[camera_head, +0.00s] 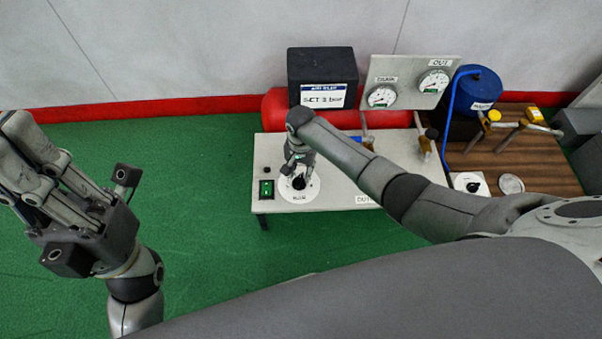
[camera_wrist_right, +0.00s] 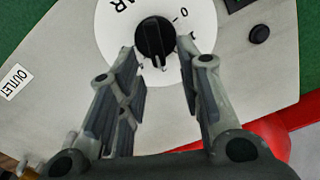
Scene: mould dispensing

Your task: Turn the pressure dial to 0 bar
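The pressure dial is a black knob (camera_wrist_right: 155,38) on a round white scale plate (camera_wrist_right: 203,15) in the right wrist view, with a "0" mark to the right of the knob. A pale pointer line on the knob faces toward the gripper. In the head view the plate (camera_head: 289,193) is at the front left of the white panel. My right gripper (camera_head: 299,173) is over the dial; in the wrist view its fingers (camera_wrist_right: 158,52) are apart, one on each side of the knob. Contact cannot be told. My left gripper (camera_head: 12,140) is raised at the left, away from the panel.
Green floor at left is clear.

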